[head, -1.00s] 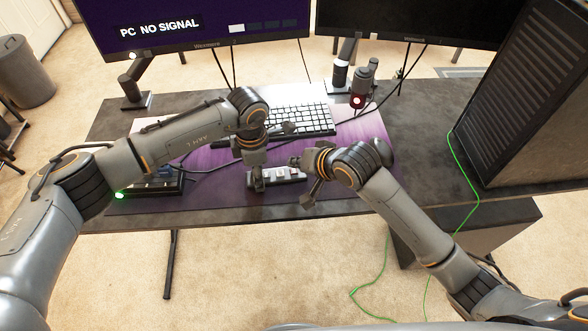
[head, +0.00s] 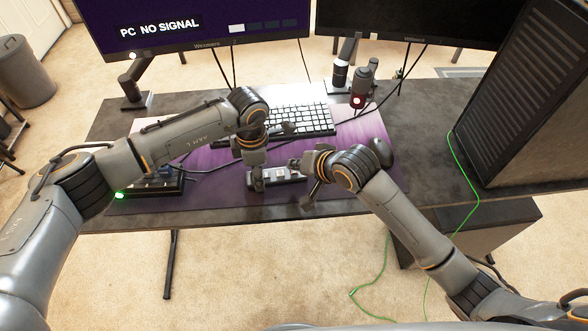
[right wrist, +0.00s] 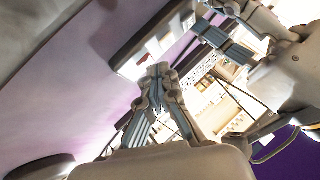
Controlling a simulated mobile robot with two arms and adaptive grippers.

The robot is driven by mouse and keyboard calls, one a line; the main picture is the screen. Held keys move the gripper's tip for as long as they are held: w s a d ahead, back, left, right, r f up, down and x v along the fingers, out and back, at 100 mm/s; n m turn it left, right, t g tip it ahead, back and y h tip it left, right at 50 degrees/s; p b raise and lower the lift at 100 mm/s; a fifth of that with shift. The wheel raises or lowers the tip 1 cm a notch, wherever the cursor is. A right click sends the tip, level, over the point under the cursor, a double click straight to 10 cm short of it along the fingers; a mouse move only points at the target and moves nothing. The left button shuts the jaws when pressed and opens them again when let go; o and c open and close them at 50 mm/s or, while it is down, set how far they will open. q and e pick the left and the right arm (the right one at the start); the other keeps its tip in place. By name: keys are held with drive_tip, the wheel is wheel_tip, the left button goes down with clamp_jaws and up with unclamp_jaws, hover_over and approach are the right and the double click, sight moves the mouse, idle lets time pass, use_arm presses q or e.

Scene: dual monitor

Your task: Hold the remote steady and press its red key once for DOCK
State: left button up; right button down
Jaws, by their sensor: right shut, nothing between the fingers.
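The remote (head: 288,175) is a small pale bar with light keys, lying near the front of the purple desk mat. My right gripper (head: 297,164) is shut and empty, beside the remote's right part. In the right wrist view, its joined fingertips (right wrist: 158,72) point toward the keys, and contact cannot be told.
The left monitor (head: 190,22) reads "PC NO SIGNAL". The keyboard (head: 303,119) is behind the remote. A dark device with a green light (head: 155,186) is at left. A large PC tower (head: 520,95) stands at right. The desk's front right is clear.

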drive_tip(key=shift+f, duration=0.4)
idle(0.4)
drive_tip(key=shift+r, duration=0.85)
drive_tip(key=shift+r, duration=2.5)
use_arm(q)
drive_tip(key=o, duration=1.3)
